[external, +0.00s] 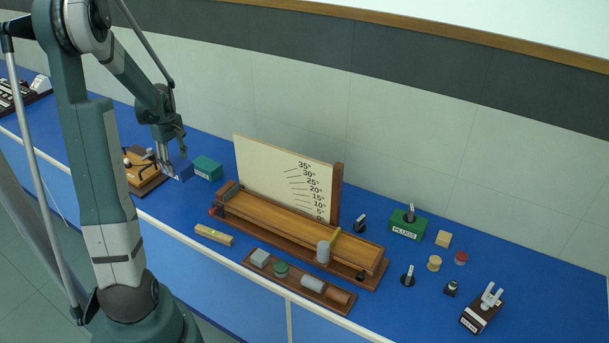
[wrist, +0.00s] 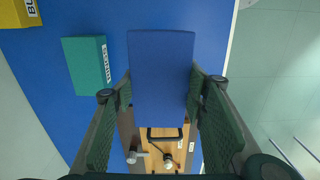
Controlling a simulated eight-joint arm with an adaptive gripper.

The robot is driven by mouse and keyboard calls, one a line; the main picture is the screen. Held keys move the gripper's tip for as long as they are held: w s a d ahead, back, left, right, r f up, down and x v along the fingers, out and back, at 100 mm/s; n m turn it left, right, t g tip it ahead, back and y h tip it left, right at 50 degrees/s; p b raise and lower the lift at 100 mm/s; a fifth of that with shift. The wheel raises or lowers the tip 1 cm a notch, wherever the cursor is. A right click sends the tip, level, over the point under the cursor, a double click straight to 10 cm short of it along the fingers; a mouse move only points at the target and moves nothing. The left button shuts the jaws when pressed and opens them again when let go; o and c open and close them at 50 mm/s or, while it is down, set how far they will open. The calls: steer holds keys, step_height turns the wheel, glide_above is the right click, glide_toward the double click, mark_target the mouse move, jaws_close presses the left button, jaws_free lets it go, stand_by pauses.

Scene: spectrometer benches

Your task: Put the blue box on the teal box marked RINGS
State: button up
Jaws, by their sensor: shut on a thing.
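My gripper (external: 172,160) is shut on the blue box (external: 182,170), near the back left of the bench. In the wrist view the blue box (wrist: 160,65) sits between the two green fingers of my gripper (wrist: 160,92). The teal box (external: 208,168) stands on the blue bench top, just right of the blue box in the external view. In the wrist view the teal box (wrist: 84,66) lies left of the held box, apart from it, and its white label is seen side-on. I cannot tell how far the blue box is above the bench.
A wooden board with black fittings (external: 146,180) is by the gripper and shows below the held box in the wrist view (wrist: 165,150). A yellow box (wrist: 20,12) stands past the teal box. The angle-scale board (external: 285,175) and wooden ramp (external: 300,230) stand to the right.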

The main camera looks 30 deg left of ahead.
steer(key=w+r+p, duration=0.2)
steer(key=w+p, duration=0.2)
steer(key=w, duration=0.4)
steer(key=w+a+r+p, duration=0.1)
steer(key=w+p, duration=0.3)
steer(key=w, duration=0.4)
steer(key=shift+r+n+p, duration=0.3)
steer(key=shift+r+p, duration=0.1)
steer(key=shift+r, duration=0.5)
steer(key=shift+w+f, duration=0.1)
glide_above(206, 163)
steer(key=shift+f+p, duration=0.35)
steer(key=shift+f, duration=2.7)
steer(key=shift+f, duration=0.1)
steer(key=shift+f, duration=1.75)
steer(key=shift+f, duration=0.15)
